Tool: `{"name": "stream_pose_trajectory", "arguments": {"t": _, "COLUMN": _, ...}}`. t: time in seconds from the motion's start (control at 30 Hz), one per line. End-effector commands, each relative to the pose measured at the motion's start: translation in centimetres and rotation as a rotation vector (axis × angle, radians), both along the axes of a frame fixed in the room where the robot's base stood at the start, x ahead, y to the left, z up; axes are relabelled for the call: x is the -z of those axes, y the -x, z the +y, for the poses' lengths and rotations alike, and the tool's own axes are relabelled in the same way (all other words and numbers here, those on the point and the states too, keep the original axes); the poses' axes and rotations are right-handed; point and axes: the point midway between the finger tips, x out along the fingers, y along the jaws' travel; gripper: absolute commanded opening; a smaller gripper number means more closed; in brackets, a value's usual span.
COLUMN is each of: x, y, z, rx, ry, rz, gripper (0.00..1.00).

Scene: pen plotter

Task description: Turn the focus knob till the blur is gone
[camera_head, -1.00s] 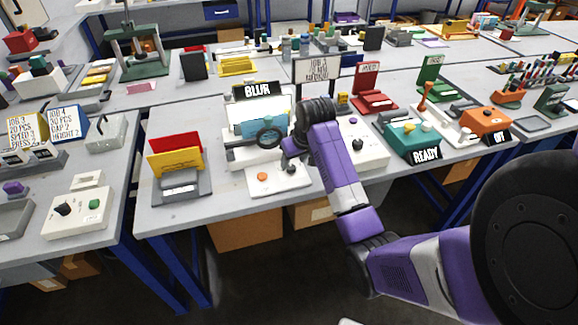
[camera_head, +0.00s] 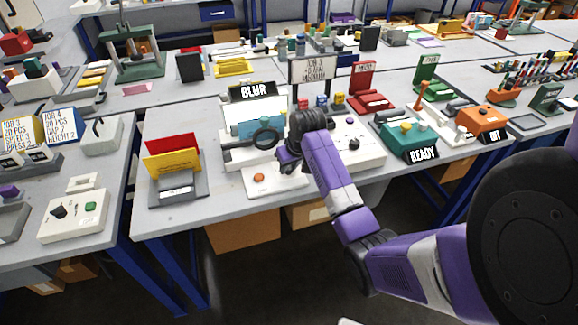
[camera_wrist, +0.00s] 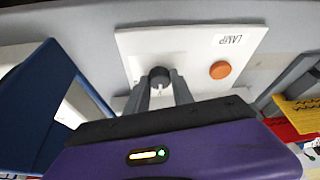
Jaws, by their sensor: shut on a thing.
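A sign reading BLUR (camera_head: 253,90) stands on top of the white device with a blue panel and a dark ring (camera_head: 265,138). In front of it lies a white control plate (camera_head: 262,188) with an orange button (camera_head: 259,177). In the wrist view the plate (camera_wrist: 196,43) shows a dark round knob (camera_wrist: 159,75), the orange button (camera_wrist: 221,70) and the word LAMP. My gripper (camera_wrist: 159,86) has its two fingers on either side of the knob, shut on it. In the head view my gripper (camera_head: 287,164) hides the knob.
A grey holder with red and yellow plates (camera_head: 172,160) stands left of the device. A white box with a dark knob (camera_head: 355,143) is close on the right. Further right is a green unit with a READY sign (camera_head: 424,155). The table's front edge is just before the plate.

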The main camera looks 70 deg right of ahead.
Motion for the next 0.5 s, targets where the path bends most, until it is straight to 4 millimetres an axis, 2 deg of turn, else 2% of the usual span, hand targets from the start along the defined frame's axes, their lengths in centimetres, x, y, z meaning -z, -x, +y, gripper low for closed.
{"name": "stream_pose_trajectory", "arguments": {"t": 0.27, "x": -0.2, "y": -0.06, "z": 0.1, "rx": 0.038, "ry": -0.001, "rz": 0.0, "gripper": 0.0}}
{"name": "stream_pose_trajectory", "arguments": {"t": 0.5, "x": -0.4, "y": -0.2, "z": 0.25, "rx": 0.173, "ry": -0.001, "rz": 0.001, "gripper": 0.0}}
